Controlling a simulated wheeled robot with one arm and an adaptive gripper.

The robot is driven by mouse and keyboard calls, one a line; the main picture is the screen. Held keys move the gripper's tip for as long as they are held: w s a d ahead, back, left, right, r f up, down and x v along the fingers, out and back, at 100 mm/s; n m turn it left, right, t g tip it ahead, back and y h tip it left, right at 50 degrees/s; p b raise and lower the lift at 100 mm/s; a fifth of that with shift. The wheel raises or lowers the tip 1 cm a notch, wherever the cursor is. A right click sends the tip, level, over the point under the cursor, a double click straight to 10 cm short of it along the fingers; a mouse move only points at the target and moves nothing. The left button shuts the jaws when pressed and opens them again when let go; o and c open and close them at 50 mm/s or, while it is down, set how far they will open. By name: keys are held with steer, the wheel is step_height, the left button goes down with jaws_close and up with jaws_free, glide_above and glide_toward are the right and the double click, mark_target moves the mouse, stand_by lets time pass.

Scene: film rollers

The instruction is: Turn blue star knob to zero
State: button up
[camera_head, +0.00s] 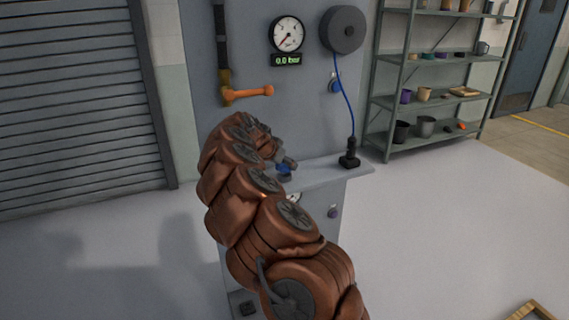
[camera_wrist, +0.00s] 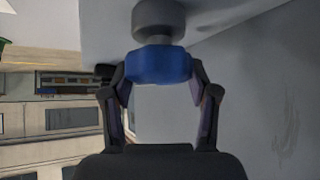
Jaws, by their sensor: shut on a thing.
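The blue knob (camera_wrist: 160,66) sits on a grey stem in the wrist view, between the two dark fingers of my gripper (camera_wrist: 161,82). The fingers close on it from both sides. In the head view, only a small part of the blue knob (camera_head: 284,170) shows at my gripper (camera_head: 286,163), by the ledge of the grey panel. My arm hides much of that area. A round gauge (camera_head: 287,34) with a red needle pointing lower left is above. The display (camera_head: 286,60) under it reads 0.0 bar. No marks on the knob can be read.
An orange lever (camera_head: 250,93) sticks out of the panel. A black reel (camera_head: 343,30) has a blue line down to a black fitting (camera_head: 349,155) on the ledge (camera_head: 325,172). Shelves (camera_head: 430,97) stand right; floor there is open.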

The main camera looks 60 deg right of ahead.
steer(key=shift+f+n+t, duration=0.1)
steer(key=shift+n+t, duration=0.6)
steer(key=shift+n, duration=0.1)
steer(key=shift+n+t, duration=0.4)
steer(key=shift+n, duration=0.1)
steer(key=shift+n+t+y+b, duration=0.3)
steer(key=shift+n+t+y, duration=0.4)
steer(key=shift+n+t, duration=1.05)
steer(key=shift+n+t+y+b, duration=0.4)
steer(key=shift+n+b, duration=0.2)
steer(key=shift+n, duration=0.45)
steer(key=shift+n+t+y+b, duration=0.4)
steer(key=shift+n+b, duration=0.2)
steer(key=shift+n, duration=0.4)
steer(key=shift+n+t+y+b, duration=0.25)
steer(key=shift+n+y+b, duration=0.15)
steer(key=shift+n+b, duration=0.2)
steer(key=o, duration=1.1)
steer(key=shift+o, duration=0.2)
